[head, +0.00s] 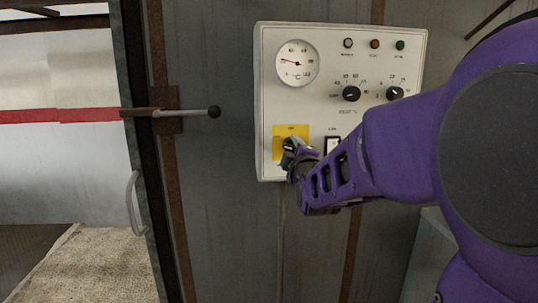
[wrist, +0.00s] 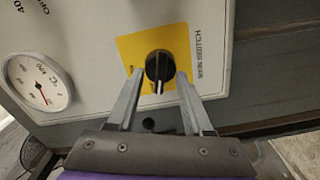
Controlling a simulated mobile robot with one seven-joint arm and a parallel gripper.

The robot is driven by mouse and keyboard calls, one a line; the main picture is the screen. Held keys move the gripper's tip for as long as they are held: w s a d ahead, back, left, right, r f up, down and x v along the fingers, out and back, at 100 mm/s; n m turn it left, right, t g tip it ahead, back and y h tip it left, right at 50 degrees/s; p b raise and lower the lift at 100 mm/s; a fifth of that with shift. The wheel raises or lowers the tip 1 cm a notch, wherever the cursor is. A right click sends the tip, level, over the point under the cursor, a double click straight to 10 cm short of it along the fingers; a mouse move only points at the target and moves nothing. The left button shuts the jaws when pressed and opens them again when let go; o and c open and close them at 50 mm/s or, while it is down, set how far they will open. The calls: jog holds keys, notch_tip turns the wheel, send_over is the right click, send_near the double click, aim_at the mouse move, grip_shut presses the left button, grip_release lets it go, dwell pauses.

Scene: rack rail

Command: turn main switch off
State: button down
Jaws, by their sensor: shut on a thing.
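The main switch is a black rotary knob (wrist: 158,64) on a yellow plate (wrist: 130,46), with "MAIN SWITCH" printed beside it. Its white pointer line faces the bottom of the wrist picture; the small marks on the plate are too small to read. My gripper (wrist: 159,75) is shut on the knob, one grey finger on each side. In the head view my gripper (head: 292,157) reaches the yellow plate (head: 281,133) at the lower left of the white control panel (head: 268,100) and hides most of the knob.
The panel also carries a round gauge (head: 297,63), three small lamps, two black dials (head: 351,93) and a rocker switch (head: 332,145) close to the right of my gripper. A door lever (head: 190,112) with a ball end sticks out left of the panel. Bare wall lies below.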

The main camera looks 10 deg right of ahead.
jog(key=shift+n+b, duration=0.5)
jog(key=shift+n, duration=1.1)
jog(key=shift+c, duration=1.6)
grip_release()
jog(key=shift+f, duration=0.1)
